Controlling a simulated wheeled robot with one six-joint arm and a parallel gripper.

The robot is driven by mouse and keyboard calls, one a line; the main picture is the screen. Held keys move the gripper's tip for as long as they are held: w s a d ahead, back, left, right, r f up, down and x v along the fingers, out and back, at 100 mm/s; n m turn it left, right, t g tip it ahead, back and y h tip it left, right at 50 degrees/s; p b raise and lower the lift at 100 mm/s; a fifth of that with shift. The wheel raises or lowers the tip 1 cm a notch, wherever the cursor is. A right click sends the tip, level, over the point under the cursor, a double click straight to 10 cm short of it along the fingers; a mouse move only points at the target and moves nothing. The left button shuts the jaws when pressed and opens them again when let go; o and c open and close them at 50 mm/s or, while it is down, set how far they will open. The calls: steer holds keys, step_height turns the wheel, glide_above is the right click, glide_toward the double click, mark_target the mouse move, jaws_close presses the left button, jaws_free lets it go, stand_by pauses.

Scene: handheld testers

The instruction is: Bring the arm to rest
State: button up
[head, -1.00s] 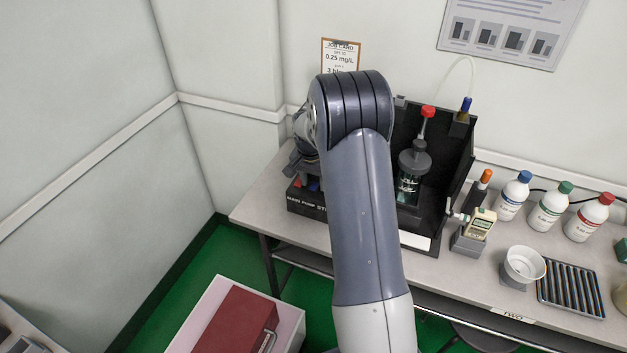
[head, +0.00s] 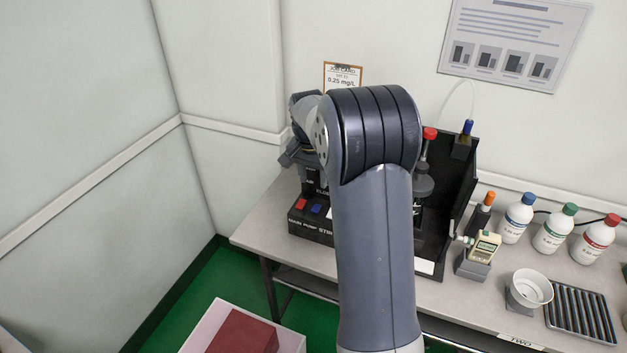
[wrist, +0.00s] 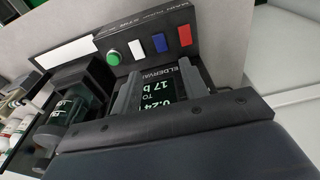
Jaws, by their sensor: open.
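My arm (head: 375,230) rises from the bottom of the head view and bends at a dark ribbed elbow. My gripper (wrist: 158,78) shows in the wrist view, its two grey fingers apart and nothing seen held between them. In the head view its end shows partly, left of the elbow, above the tester's control panel (head: 310,222). Between the fingers in the wrist view is a lit display (wrist: 155,95) reading about 0.24. Red, blue, white and green buttons (wrist: 158,42) line the panel beyond the fingertips.
The black tester housing (head: 460,195) stands right of my arm, partly hidden by it. A handheld meter (head: 484,247), several bottles (head: 551,232), a white cup (head: 531,287) and a ribbed tray (head: 580,318) stand on the bench. A job card (head: 343,77) is behind the elbow.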

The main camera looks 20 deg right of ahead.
mark_target(316, 209)
steer(key=f, duration=0.7)
steer(key=w+d+f+p, duration=0.1)
steer(key=f, duration=0.3)
steer(key=shift+b, duration=0.4)
steer(key=shift+r, duration=0.2)
